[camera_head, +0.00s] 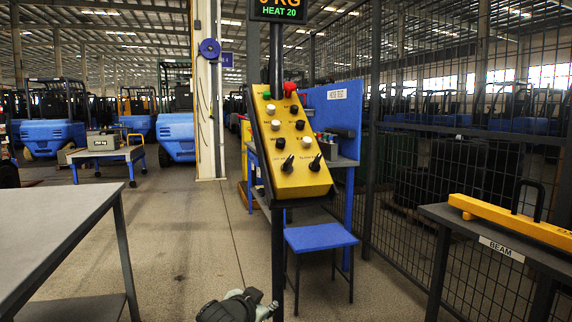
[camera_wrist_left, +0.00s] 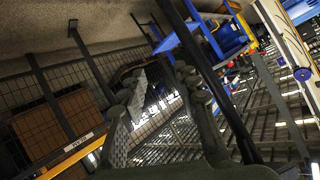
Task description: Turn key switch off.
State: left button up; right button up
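A yellow control panel (camera_head: 270,188) leans on a dark post in the middle of the head view. Near its lower edge sit two black switches, a left one (camera_head: 288,163) and a right one (camera_head: 315,162); their labels are too small to read, so I cannot tell which is the key switch. My left gripper (camera_head: 262,306) is at the bottom edge of the head view, well below the panel and partly cut off. In the left wrist view its two fingers (camera_wrist_left: 163,98) stand apart with nothing between them. My right gripper is not in view.
White, black, green and red buttons fill the upper panel. A blue stool (camera_head: 320,237) stands behind the post. A grey table (camera_head: 50,225) is at left, and a bench with a yellow beam (camera_head: 515,225) at right. A mesh fence (camera_head: 420,150) runs behind. Floor between is clear.

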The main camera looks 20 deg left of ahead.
pick_arm(q)
notch_tip(320, 180, up, 19)
jog(key=w+d+m+t, duration=0.1)
jog(key=w+d+t, duration=0.1)
jog(key=t, duration=0.3)
send_near(288, 162)
jog(key=w+f, duration=0.2)
jog(key=shift+t+h, duration=0.3)
jog(key=w, duration=0.2)
jog(key=w+r, duration=0.1)
jog(key=w, duration=0.4)
jog(key=shift+a+r, duration=0.2)
jog(key=shift+r, duration=0.15)
jog(key=shift+w, duration=0.45)
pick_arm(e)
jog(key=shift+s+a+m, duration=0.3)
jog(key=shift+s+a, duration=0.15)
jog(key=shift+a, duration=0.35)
pick_arm(q)
jog(key=shift+c, duration=0.2)
grip_shut()
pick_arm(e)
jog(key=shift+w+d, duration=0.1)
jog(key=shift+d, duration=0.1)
